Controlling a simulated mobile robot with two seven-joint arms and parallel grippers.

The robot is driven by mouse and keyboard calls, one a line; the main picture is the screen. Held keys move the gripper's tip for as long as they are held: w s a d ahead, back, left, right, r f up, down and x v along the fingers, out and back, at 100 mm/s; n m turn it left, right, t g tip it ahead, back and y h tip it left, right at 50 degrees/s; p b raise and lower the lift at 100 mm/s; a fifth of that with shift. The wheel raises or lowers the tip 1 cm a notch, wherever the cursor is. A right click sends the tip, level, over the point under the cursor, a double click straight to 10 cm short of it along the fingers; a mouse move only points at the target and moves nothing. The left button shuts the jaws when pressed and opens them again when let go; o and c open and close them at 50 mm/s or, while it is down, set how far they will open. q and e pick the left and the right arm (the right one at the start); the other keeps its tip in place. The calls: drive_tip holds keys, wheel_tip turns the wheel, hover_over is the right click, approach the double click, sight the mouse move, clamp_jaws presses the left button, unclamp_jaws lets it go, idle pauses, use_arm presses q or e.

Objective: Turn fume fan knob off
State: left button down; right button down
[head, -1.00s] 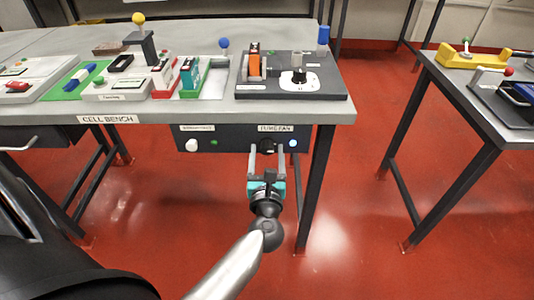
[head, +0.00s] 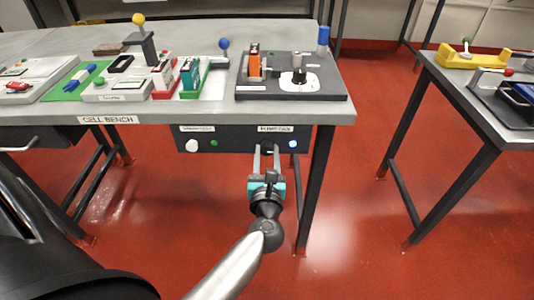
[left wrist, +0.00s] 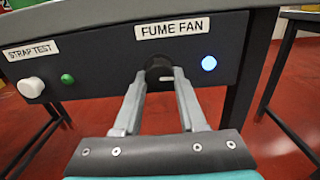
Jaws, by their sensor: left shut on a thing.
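The black fume fan knob (left wrist: 159,66) sits on the dark panel under the front edge of the cell bench, below the FUME FAN label (left wrist: 192,27). A short white mark shows on the knob's face, lying roughly level. My left gripper (head: 267,150) reaches up from below and is shut on the knob, with one finger on each side in the left wrist view (left wrist: 160,82). The fingers hide part of the knob. A small round light (left wrist: 209,63) right of the knob glows blue-white. My right gripper is not in view.
Left on the same panel (head: 235,139) are a white STRAP TEST knob (left wrist: 31,87) and a small green light (left wrist: 67,79). A bench leg (head: 317,190) stands just right of my gripper. Battery parts and trays cover the bench top. Red floor is clear between the tables.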

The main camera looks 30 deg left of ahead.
use_arm(q)
drive_tip(key=shift+m, duration=0.5)
drive_tip(key=m+p, duration=0.4)
drive_tip(key=m, duration=0.2)
drive_tip(key=shift+s+a+r, duration=0.1)
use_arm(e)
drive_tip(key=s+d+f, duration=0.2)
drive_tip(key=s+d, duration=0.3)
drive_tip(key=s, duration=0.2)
use_arm(q)
drive_tip(key=shift+m+p, duration=0.4)
drive_tip(key=shift+m, duration=0.4)
drive_tip(key=m+p, duration=0.2)
drive_tip(key=m, duration=0.2)
drive_tip(key=shift+r+m, duration=0.1)
drive_tip(key=shift+m, duration=0.2)
drive_tip(key=m+p, duration=0.1)
drive_tip(key=m, duration=0.2)
drive_tip(key=shift+a+p, duration=0.1)
drive_tip(key=shift+p, duration=0.2)
drive_tip(key=shift+m, duration=0.4)
drive_tip(key=shift+m+p, duration=0.35)
drive_tip(key=shift+m, duration=0.05)
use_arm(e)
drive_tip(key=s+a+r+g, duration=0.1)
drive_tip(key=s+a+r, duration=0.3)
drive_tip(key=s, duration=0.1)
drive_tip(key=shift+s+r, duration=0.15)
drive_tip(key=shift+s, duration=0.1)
